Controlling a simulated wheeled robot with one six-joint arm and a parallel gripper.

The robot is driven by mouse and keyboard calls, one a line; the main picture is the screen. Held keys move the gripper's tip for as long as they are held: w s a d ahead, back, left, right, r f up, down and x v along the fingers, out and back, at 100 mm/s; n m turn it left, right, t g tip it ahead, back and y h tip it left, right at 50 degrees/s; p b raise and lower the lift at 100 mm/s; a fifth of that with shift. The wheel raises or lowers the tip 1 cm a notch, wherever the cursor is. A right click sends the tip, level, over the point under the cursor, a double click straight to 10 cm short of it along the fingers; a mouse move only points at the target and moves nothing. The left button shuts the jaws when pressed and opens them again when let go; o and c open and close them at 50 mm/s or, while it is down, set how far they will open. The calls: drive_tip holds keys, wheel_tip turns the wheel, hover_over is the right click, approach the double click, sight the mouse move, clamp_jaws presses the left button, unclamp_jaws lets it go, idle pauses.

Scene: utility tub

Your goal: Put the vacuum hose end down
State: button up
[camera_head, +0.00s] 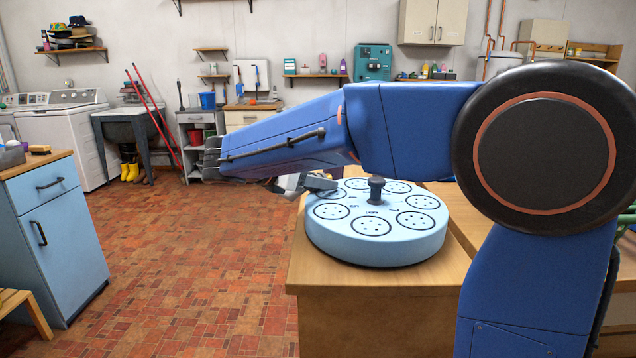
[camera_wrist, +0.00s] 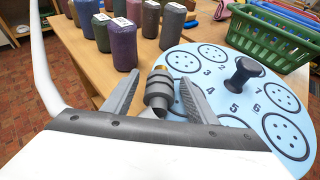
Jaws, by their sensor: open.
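My gripper (camera_wrist: 160,79) is open, with its two grey fingers apart in the wrist view. A grey stepped nozzle with a brownish tip (camera_wrist: 158,90), which looks like the vacuum hose end, shows between the fingers. I cannot tell whether either finger touches it or what bears it. A white curved tube (camera_wrist: 41,62) runs down the left of the wrist view; its link to the nozzle is hidden. In the head view my gripper (camera_head: 306,184) is at the left edge of a light blue round disc (camera_head: 375,250), partly hidden by my arm.
The disc has numbered hole circles and an upright black knob (camera_head: 376,189). It sits on a wooden worktop (camera_head: 320,274). In the wrist view, several dark cylinders (camera_wrist: 122,45) and a green basket (camera_wrist: 272,38) stand beyond. The tiled floor left of the worktop is clear.

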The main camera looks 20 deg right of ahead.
drive_tip(key=c, duration=1.3)
drive_tip(key=shift+o, duration=0.2)
